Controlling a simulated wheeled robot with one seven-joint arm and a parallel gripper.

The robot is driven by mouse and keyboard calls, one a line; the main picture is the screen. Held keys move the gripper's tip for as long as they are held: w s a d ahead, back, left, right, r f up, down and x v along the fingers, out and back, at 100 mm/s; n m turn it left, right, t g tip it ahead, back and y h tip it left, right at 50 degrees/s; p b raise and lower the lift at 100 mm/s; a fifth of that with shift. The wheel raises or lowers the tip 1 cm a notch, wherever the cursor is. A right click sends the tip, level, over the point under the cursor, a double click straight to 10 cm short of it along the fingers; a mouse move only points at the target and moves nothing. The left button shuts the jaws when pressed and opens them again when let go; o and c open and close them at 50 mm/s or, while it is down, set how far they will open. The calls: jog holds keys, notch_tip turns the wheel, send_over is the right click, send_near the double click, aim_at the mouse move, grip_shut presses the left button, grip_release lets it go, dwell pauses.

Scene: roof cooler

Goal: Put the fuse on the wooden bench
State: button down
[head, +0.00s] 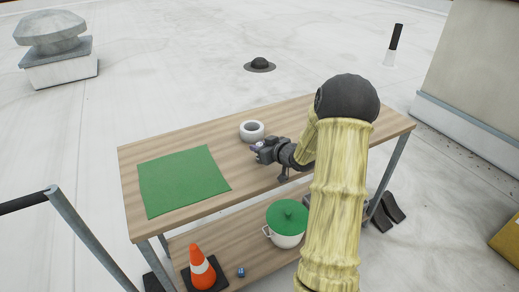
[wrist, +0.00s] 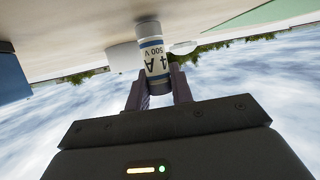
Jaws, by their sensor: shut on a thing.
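The wooden bench (head: 265,182) stands in the middle of the head view, with a bare wood top around a green mat. My gripper (head: 262,151) is over the bench top, just in front of a white roll. In the wrist view my gripper (wrist: 158,92) is shut on the fuse (wrist: 154,58), a pale cylinder with a blue band and the print "500 V". Its free end points toward the pale surface at the top of that picture. I cannot tell whether it touches the bench. In the head view the fuse is mostly hidden by my gripper.
The white roll (head: 251,131) and the green mat (head: 183,180) lie on the bench top. The lower shelf holds a white pot with a green lid (head: 287,218), an orange cone (head: 200,267) and a small blue thing (head: 241,271). Bare wood shows between mat and roll.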

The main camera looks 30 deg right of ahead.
jog(key=shift+f, duration=0.3)
jog(key=c, duration=1.2)
grip_release()
jog(key=shift+c, duration=0.2)
jog(key=shift+r, duration=0.1)
jog(key=shift+r, duration=0.15)
jog(key=p+v, duration=0.1)
jog(key=v, duration=1.1)
jog(key=shift+s, duration=0.15)
